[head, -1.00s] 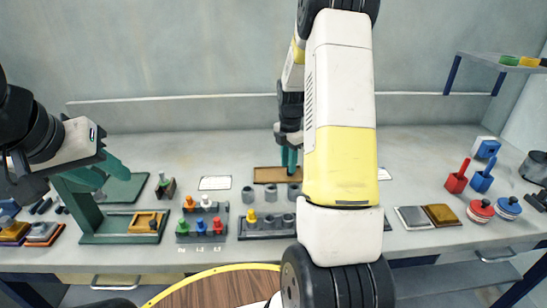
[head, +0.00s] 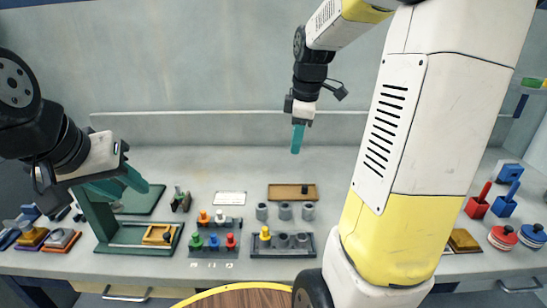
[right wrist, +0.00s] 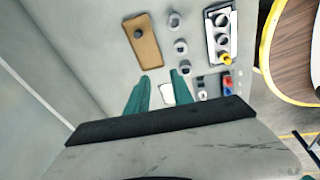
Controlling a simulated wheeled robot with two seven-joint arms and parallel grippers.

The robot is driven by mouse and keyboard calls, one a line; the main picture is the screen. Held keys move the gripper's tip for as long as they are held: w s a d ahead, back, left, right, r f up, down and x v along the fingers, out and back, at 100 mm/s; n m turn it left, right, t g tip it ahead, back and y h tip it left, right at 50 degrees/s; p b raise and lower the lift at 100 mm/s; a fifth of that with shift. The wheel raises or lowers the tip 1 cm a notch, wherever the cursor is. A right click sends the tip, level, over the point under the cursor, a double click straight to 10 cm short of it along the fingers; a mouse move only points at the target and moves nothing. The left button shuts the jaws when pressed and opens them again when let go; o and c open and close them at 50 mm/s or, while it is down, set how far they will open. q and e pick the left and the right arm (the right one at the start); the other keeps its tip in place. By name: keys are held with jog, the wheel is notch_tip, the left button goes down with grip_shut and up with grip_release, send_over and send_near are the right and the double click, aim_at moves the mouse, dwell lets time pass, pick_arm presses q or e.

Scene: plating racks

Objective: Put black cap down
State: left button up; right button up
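The black cap (head: 305,189) rests on the right part of the brown tray (head: 283,192), at the back of the bench. In the right wrist view the cap (right wrist: 138,33) shows as a dark round spot on the tray (right wrist: 148,52). My right gripper (head: 297,139) is raised above and behind the tray, clear of the cap. In the right wrist view its fingers (right wrist: 160,85) stand apart with nothing between them. My left gripper (head: 120,182) hangs over the green press at the left, its fingers apart and empty.
Three grey cups (head: 284,211) stand in front of the tray. A rack with coloured pegs (head: 213,249) and a rack with a yellow peg (head: 284,252) lie nearer the front. A white card (head: 230,198) lies left of the tray. My right arm hides part of the bench's right side.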

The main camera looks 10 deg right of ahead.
jog(key=s+a+r+m+t, duration=0.2)
jog(key=s+a+m, duration=0.2)
jog(key=s+m, duration=0.2)
jog(key=s+a+r+m+t+y, duration=0.1)
jog(key=s+a+r+m, duration=0.1)
jog(key=s+a+m, duration=0.2)
jog(key=s+m, duration=0.3)
jog(key=s, duration=0.4)
jog(key=shift+a+r+m+t+y, duration=0.15)
jog(key=shift+a+m+t+y, duration=0.15)
jog(key=shift+t, duration=0.1)
jog(key=shift+s+d, duration=0.15)
jog(key=shift+d, duration=0.05)
